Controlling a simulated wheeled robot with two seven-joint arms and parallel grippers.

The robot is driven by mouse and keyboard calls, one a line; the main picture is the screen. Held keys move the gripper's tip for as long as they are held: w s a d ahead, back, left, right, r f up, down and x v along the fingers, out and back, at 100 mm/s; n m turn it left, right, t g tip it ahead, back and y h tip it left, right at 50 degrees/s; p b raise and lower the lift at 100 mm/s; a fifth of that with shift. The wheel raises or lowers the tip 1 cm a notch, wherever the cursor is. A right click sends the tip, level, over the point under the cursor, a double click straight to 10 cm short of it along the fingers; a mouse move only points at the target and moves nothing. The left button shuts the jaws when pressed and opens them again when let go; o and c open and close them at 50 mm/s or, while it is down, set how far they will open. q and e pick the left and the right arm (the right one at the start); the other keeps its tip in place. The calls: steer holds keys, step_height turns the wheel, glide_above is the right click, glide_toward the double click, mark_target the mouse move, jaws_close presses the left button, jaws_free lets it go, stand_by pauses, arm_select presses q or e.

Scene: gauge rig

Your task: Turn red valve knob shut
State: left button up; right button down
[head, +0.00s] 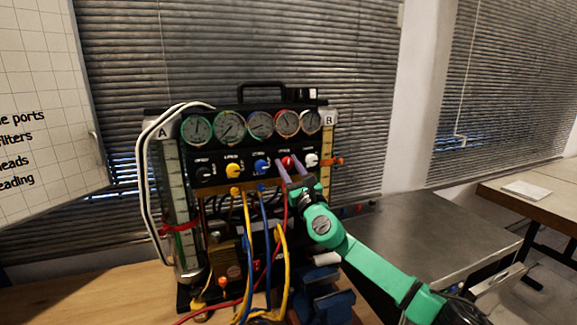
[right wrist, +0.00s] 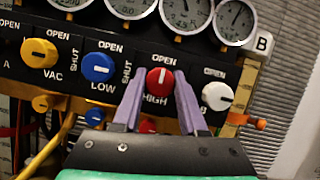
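The red valve knob (right wrist: 160,80) is on the black panel, between an OPEN label above and a HIGH label below. Its white mark points up toward OPEN. It also shows in the head view (head: 287,162). My right gripper (right wrist: 159,82) is open, with one purple finger on each side of the red knob. Whether the fingers touch the knob is hard to tell. Any SHUT label right of the red knob is hidden behind the right finger. My left gripper is not in view.
A blue knob (right wrist: 98,68) and yellow knob (right wrist: 39,53) sit left of the red one, a white knob (right wrist: 217,96) close on its right. Gauges (head: 260,124) line the panel top. Yellow, blue and red hoses (head: 266,230) hang below. The grey worktop (head: 430,240) at right is mostly clear.

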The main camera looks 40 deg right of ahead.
steer(key=shift+m+h, duration=0.4)
steer(key=shift+m, duration=0.1)
steer(key=m+h, duration=0.1)
steer(key=m, duration=0.2)
steer(key=m+g+h+p, duration=0.1)
steer(key=m+h, duration=0.1)
steer(key=m, duration=0.1)
steer(key=shift+m+g, duration=0.3)
steer(key=shift+m, duration=0.1)
steer(key=m+g+h, duration=0.1)
steer(key=m, duration=0.2)
steer(key=m+g+h+p, duration=0.1)
steer(key=m, duration=0.2)
steer(key=shift+a+r, duration=0.1)
steer(key=m+g+h+p, duration=0.1)
steer(key=m+g+p, duration=0.1)
steer(key=m, duration=0.3)
steer(key=shift+m, duration=0.3)
steer(key=shift+m+g+p, duration=0.7)
steer(key=shift+m+g, duration=0.4)
steer(key=shift+m, duration=0.9)
steer(key=shift+c, duration=2.2)
jaws_free()
